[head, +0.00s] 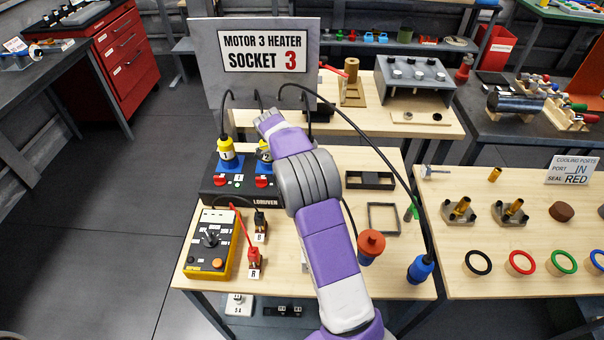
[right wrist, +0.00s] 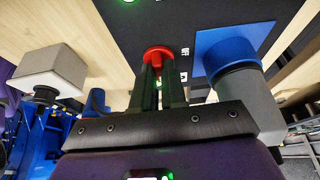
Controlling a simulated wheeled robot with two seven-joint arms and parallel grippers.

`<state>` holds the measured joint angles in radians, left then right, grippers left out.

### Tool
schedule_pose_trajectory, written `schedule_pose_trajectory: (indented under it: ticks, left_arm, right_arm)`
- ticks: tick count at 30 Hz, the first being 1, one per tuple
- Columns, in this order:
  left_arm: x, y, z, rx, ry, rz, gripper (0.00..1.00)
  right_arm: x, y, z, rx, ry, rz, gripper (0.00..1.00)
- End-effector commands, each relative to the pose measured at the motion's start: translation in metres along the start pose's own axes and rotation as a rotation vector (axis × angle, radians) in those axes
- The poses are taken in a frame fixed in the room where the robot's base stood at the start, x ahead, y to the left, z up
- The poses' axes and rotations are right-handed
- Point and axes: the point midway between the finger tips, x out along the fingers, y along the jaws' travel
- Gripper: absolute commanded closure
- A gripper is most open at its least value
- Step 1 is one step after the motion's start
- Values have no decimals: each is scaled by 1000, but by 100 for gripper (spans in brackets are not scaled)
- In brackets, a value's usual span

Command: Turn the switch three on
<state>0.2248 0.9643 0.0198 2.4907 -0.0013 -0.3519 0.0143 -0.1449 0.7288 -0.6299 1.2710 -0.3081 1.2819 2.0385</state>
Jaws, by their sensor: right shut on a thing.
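The dark switch box (head: 210,193) stands at the back left of the near table. It has blue sockets with yellow plugs marked 1 (head: 226,150) and 2 (head: 265,146), and red switches (head: 221,183) in front of them. My purple right arm covers the box's right part, so switch three is hidden in the head view. In the right wrist view my right gripper (right wrist: 157,82) is shut on a red switch knob (right wrist: 157,54) on the dark panel. A blue socket (right wrist: 226,58) with a grey plug sits beside it. My left gripper is not in view.
A sign (head: 265,51) reading "Motor 3 heater socket 3" stands behind the box. A yellow meter (head: 212,243) with red and black leads is at the front left. A blue plug (head: 420,269) on a black cable is at the right table edge.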

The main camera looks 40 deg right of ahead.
Motion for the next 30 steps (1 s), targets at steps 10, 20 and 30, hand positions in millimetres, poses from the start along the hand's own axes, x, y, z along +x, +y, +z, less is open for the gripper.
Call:
schedule_pose_trajectory:
  ticks: [10, 20, 30]
  left_arm:
    - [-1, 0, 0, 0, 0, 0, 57]
    - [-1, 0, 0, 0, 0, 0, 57]
    - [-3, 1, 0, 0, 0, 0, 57]
  right_arm:
    - [0, 0, 1, 15, -4, 5, 100]
    - [0, 0, 1, 13, -3, 5, 63]
    - [-6, 0, 0, 13, -2, 4, 63]
